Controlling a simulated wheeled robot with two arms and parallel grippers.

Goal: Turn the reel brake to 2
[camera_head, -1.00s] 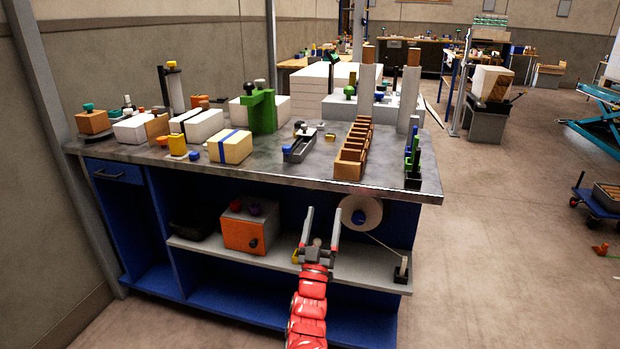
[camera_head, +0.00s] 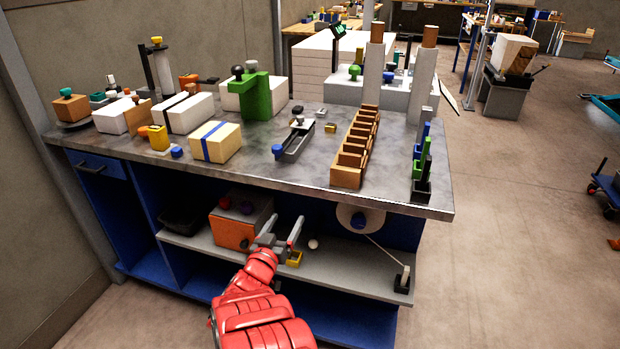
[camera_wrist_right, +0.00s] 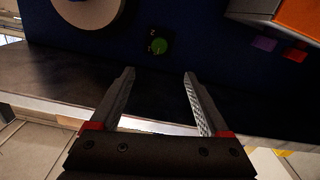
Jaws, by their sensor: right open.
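The reel brake appears as a round green knob (camera_wrist_right: 159,46) on the dark blue back panel, with small pale marks beside it, one resembling a 2. Its exact setting is too small to read. In the head view I cannot make the knob out. My right gripper (camera_head: 286,217) is open and empty in the shelf bay under the bench top; its fingertips (camera_wrist_right: 159,72) point towards the knob, apart from it. The white reel (camera_head: 347,216) with a blue hub is right of the gripper; it also shows in the wrist view (camera_wrist_right: 92,10). My left gripper is not in view.
A small yellow block (camera_head: 295,259) and a white ball (camera_head: 313,243) are close by. A strand runs from the reel to a grey post (camera_head: 402,279). The bench top (camera_head: 270,170) overhangs the bay.

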